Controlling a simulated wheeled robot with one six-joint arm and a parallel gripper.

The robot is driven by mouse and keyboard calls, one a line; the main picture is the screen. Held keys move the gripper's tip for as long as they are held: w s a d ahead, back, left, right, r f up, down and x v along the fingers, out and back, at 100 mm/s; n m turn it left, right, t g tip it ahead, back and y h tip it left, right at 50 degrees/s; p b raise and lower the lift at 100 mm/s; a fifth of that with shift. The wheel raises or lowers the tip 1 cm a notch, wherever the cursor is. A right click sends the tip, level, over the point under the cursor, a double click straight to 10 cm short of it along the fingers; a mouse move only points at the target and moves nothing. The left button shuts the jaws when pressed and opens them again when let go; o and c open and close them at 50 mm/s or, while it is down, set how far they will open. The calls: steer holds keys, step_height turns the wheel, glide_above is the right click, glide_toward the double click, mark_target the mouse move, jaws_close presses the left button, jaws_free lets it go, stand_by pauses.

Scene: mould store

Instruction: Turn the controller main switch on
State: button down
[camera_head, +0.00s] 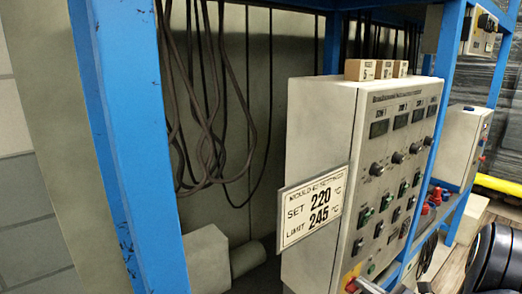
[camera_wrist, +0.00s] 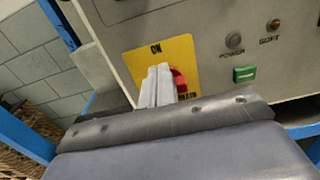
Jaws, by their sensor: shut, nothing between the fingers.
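The controller (camera_head: 318,120) is a pale grey cabinet with displays, knobs and switches on its front. Its main switch, a red handle (camera_wrist: 180,80) on a yellow plate (camera_wrist: 190,52), shows in the wrist view. "ON" is printed near the top of the plate and "MAIN" at the lower right. My gripper (camera_wrist: 157,72) is shut and empty, with its fingers in front of the plate just left of the red handle. The fingers hide part of the handle, so its exact setting and any contact cannot be told. In the head view the yellow plate (camera_head: 351,275) shows at the bottom edge.
A green button (camera_wrist: 244,74) and two small lamps sit right of the plate. A blue frame post (camera_head: 128,140) stands left of the cabinet. A set-and-limit sign (camera_head: 312,207) sticks out from its side. Cables (camera_head: 205,110) hang behind. Small boxes (camera_head: 368,69) stand on top.

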steer(key=shift+w+d+f, duration=0.15)
steer(key=shift+w+d, duration=0.2)
steer(key=shift+d, duration=0.1)
stand_by(0.5)
steer(key=shift+w+d+r, duration=0.1)
steer(key=shift+d+r, duration=0.1)
steer(key=shift+r, duration=0.2)
steer(key=v, duration=0.6)
